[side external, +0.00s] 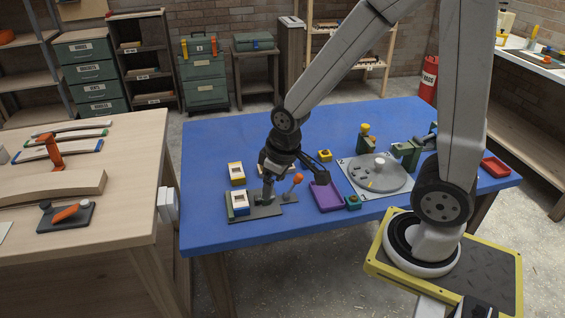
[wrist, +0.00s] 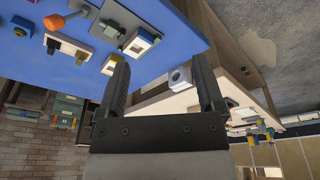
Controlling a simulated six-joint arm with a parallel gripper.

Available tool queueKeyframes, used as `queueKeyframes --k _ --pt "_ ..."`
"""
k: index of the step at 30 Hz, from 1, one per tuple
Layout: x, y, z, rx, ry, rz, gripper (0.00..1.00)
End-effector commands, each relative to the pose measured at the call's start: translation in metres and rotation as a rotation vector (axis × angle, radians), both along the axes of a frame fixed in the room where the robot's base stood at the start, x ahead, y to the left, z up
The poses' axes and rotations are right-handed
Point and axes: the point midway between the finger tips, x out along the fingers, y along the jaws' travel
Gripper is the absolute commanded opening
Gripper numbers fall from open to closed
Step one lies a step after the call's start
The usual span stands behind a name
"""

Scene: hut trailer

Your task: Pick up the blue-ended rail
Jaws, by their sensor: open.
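The blue-ended rail (side external: 57,149) is a pale, slightly curved strip with blue ends.
A green-ended rail (side external: 80,134) and another pale rail (side external: 70,126) lie behind it. A large curved wooden piece (side external: 52,187) is in front. The blue table (side external: 215,140) holds blocks, an orange-knobbed lever (side external: 297,179), a purple tray (side external: 327,196) and a grey turntable (side external: 374,177).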

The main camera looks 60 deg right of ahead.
Motion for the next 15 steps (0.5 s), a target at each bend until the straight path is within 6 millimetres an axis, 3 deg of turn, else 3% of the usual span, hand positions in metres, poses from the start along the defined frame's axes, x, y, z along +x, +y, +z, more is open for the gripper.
queueKeyframes --k 15 --pt "0.112 -0.036 -0.035 -0.058 0.104 0.328 0.87"
